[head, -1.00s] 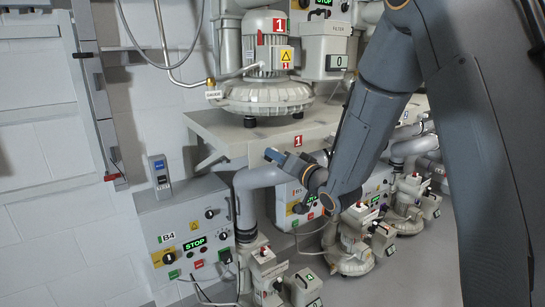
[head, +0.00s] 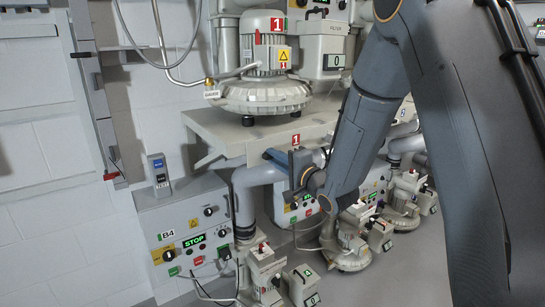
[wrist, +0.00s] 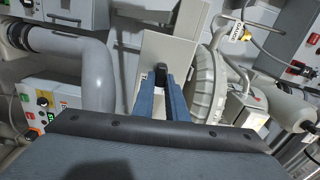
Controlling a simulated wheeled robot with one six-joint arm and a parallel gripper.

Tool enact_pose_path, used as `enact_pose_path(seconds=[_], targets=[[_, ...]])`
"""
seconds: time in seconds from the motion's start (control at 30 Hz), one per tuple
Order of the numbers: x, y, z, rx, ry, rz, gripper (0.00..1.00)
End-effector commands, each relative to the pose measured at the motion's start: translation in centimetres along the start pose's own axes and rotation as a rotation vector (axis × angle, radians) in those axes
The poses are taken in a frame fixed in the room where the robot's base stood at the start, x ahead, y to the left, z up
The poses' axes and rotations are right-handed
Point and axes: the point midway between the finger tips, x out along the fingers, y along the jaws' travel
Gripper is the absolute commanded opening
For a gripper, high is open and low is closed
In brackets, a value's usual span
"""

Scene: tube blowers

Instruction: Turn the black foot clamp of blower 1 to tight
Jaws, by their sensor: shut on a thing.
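Blower 1 (head: 265,92) is a pale, round machine with a red 1 label, standing on a grey shelf (head: 215,150). My gripper (head: 270,156) is at the shelf's front edge, below the blower. In the wrist view, the two blue fingers of my gripper (wrist: 161,84) close around a small black part, which I take to be the black foot clamp (wrist: 161,70). The blower's ribbed casing (wrist: 203,82) is just right of it. In the head view the clamp cannot be made out, and its angle is not readable in either view.
A thick grey pipe (head: 250,180) runs just below my gripper; it also shows at left in the wrist view (wrist: 96,75). The B4 control box (head: 185,232) with a green STOP display is at lower left. Smaller blowers (head: 350,240) stand below right.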

Motion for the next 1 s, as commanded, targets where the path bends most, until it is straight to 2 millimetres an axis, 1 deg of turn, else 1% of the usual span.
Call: enact_pose_path(seconds=[0.3,0.77,0.8,0.87,0.9,1.0], targets=[[-0.16,0.41,0.1,0.09,-0.001,0.006,0.0],[-0.17,0.5,0.1,0.1,0.0,0.008,0.0],[-0.17,0.5,0.1,0.1,0.0,0.008,0.19],[-0.14,0.46,0.09,0.1,0.0,0.007,0.29],[-0.12,0.42,0.09,0.099,0.0,0.006,0.31],[-0.07,0.34,0.12,0.098,-0.001,0.005,0.31]])
